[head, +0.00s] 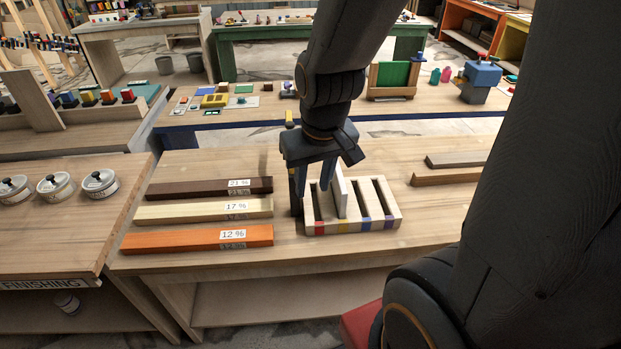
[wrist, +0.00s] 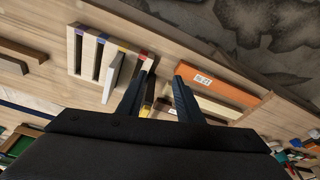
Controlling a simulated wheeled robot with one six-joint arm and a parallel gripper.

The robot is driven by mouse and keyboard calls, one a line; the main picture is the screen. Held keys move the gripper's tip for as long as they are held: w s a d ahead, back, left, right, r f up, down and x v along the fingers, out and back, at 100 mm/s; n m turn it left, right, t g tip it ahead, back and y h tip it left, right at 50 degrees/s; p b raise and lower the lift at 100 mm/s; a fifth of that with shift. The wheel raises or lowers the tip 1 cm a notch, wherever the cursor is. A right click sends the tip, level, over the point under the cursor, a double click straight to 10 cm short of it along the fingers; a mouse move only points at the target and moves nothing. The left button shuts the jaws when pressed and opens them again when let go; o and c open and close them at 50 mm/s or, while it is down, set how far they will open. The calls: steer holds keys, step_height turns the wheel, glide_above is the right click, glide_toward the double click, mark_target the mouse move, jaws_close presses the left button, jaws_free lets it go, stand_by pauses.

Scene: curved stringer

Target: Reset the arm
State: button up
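My gripper (head: 311,197) hangs over the left end of a slotted pale wooden rack (head: 392,213) on the workbench. In the wrist view, the fingers of my gripper (wrist: 162,78) stand apart with nothing held between them, so it is open. One finger is close beside the red-marked end of the rack (wrist: 72,52); I cannot tell if it touches. A pale slat (head: 340,192) stands tilted in the rack and also shows in the wrist view (wrist: 114,77). My arm reaches down from the top of the head view.
Left of the rack lie a dark board (head: 200,190) marked 21 %, a pale board (head: 190,210) marked 17 % and an orange board (head: 180,240) marked 12 %. Two loose strips, one grey (head: 460,158) and one brown (head: 440,177), lie right. Lidded pots (head: 56,187) stand on the left bench.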

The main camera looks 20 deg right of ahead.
step_height(320, 180, down, 11)
steer(key=g+b, duration=0.1)
steer(key=b, duration=0.8)
steer(key=shift+w+r, duration=0.15)
steer(key=shift+r, duration=0.05)
